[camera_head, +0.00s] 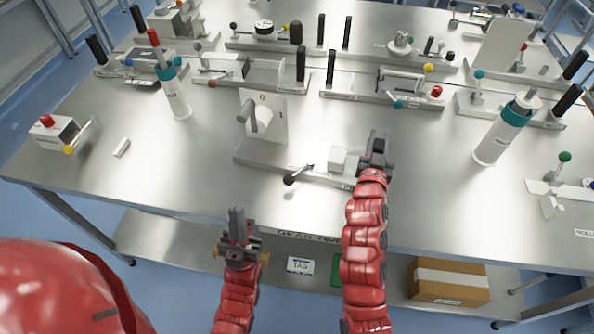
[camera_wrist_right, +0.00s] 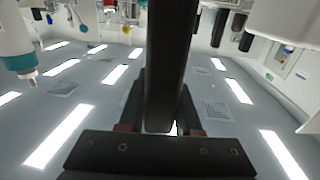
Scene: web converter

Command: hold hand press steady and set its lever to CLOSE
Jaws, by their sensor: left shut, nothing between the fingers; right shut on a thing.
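The hand press appears to be the fixture in the middle of the bench, with a long metal base (camera_head: 262,152), an upright white plate (camera_head: 272,108) with small marks, and a white block (camera_head: 338,160). A grey lever (camera_head: 247,113) stands against the plate. A thin rod with a black knob (camera_head: 289,180) lies at the base's front. My right gripper (camera_head: 377,150) is shut on a black upright handle (camera_wrist_right: 166,65) at the base's right end. My left gripper (camera_head: 238,222) is shut and empty, near the bench's front edge, apart from the press. I cannot read a CLOSE label.
A white bottle with a teal collar (camera_head: 176,98) stands left, another (camera_head: 495,135) right. Several other fixtures line the back. A box with a red knob (camera_head: 55,130) is at far left. Bare bench (camera_head: 170,165) lies left of the press. A carton (camera_head: 448,282) sits below.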

